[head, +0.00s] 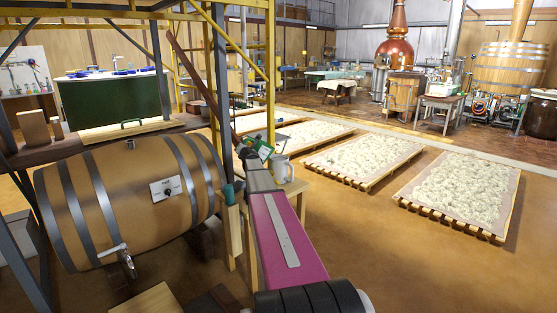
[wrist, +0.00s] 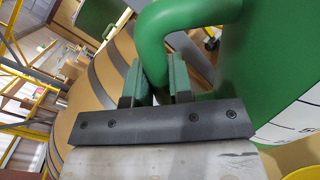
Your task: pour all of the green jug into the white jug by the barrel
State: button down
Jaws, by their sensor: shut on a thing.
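The green jug (head: 264,150) is held up beyond the end of my arm in the head view, small and partly hidden, and it looks tilted. In the wrist view the green jug (wrist: 275,50) fills the right side. My gripper (wrist: 154,82) is shut on its handle, with one finger on each side. The white jug (head: 283,169) stands on a small wooden stand to the right of the barrel (head: 130,200), just below and beside the green jug. I cannot see inside either jug, or any stream between them.
The barrel lies on its side with a tap at its front. Metal posts and yellow railings (head: 270,70) rise close behind the jugs. Pallets of pale grain-like material (head: 455,190) lie to the right, with open floor around them.

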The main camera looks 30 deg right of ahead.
jog(key=shift+s+d+r+m, duration=0.1)
jog(key=shift+d+r+m, duration=0.3)
jog(key=shift+r+m, duration=0.45)
jog(key=shift+s+d+r+m, duration=0.1)
jog(key=shift+d+r+m, duration=0.35)
jog(key=shift+r, duration=0.85)
jog(key=shift+d+r+m, duration=0.3)
jog(key=shift+r+m, duration=0.4)
jog(key=shift+r, duration=0.35)
jog(key=shift+s+d+r+m, duration=0.15)
jog(key=shift+d+r+m, duration=0.85)
jog(key=shift+r, duration=0.2)
jog(key=shift+s+d+r+m, duration=0.1)
jog(key=shift+d+r+m, duration=0.85)
jog(key=shift+r, duration=0.2)
jog(key=shift+w+a+f+n, duration=0.15)
jog(key=shift+a+f+n, duration=0.55)
jog(key=shift+f+n, duration=0.25)
jog(key=shift+w+a+f+n, duration=0.1)
jog(key=shift+a+f+n, duration=0.6)
jog(key=shift+f+n, duration=0.3)
jog(key=shift+w+a+f+n, duration=0.15)
jog(key=shift+a+f+n, duration=0.6)
jog(key=shift+n, duration=0.35)
